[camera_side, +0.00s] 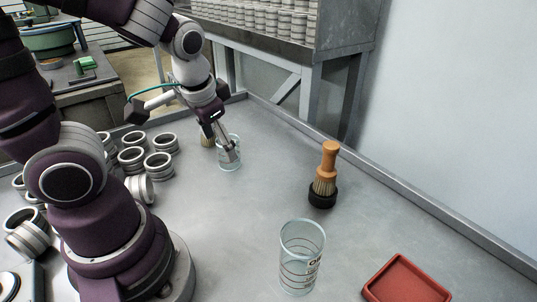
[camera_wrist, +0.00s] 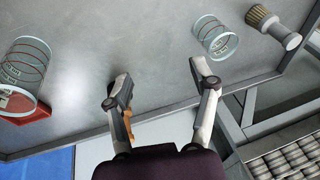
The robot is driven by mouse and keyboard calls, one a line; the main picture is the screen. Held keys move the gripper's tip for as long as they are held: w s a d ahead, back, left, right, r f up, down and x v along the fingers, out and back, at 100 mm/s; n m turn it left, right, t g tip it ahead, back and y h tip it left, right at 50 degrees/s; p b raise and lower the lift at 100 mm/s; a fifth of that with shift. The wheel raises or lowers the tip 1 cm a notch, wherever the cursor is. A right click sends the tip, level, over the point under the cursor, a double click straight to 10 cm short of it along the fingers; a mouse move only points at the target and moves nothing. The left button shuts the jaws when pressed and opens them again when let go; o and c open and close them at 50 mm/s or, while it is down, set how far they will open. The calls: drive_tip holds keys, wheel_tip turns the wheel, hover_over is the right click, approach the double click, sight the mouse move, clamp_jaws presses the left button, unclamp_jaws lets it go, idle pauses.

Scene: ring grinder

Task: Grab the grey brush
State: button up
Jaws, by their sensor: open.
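The grey brush (camera_wrist: 283,33) lies at the upper right of the wrist view, with tan bristles and a pale grey handle. In the side view only a small tan part of a brush (camera_side: 207,141) shows, behind my gripper and a small glass beaker (camera_side: 224,164). My gripper (camera_side: 229,153) points down over the table and overlaps that beaker in the side view. In the wrist view my gripper (camera_wrist: 163,82) has its fingers wide apart with nothing held between them. The beaker (camera_wrist: 214,38) is between the right finger and the grey brush there.
An orange-handled brush (camera_side: 329,160) stands on a black base, partly hidden by my left finger in the wrist view. A larger glass beaker (camera_side: 301,262) and a red tray (camera_side: 405,282) are at the front. Several metal rings (camera_side: 132,158) lie left. The table's middle is clear.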

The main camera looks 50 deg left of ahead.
drive_tip(key=a+f+m+y, duration=0.2)
drive_tip(key=a+m+y, duration=0.2)
drive_tip(key=a+m, duration=0.1)
drive_tip(key=a+f+m+y, duration=0.1)
drive_tip(key=a+m+y, duration=0.4)
drive_tip(key=a, duration=0.1)
drive_tip(key=a+f+m+y, duration=0.2)
drive_tip(key=a+m+y, duration=0.3)
drive_tip(key=a, duration=0.1)
drive_tip(key=shift+s+a+f, duration=0.15)
drive_tip(key=shift+s+f, duration=0.1)
drive_tip(key=shift+f, duration=0.1)
drive_tip(key=w+m+t, duration=0.1)
drive_tip(key=m+t, duration=0.1)
drive_tip(key=m, duration=0.1)
drive_tip(key=w+f+m+t+h, duration=0.1)
drive_tip(key=m+t, duration=0.1)
drive_tip(key=m, duration=0.2)
drive_tip(key=w+m+t, duration=0.1)
drive_tip(key=m+t, duration=0.1)
drive_tip(key=m, duration=0.1)
drive_tip(key=shift+d+f+t+h, duration=0.3)
drive_tip(key=shift+d+f+t, duration=0.05)
drive_tip(key=shift+t, duration=0.05)
drive_tip(key=shift+m, duration=0.3)
drive_tip(key=x, duration=1)
clamp_jaws()
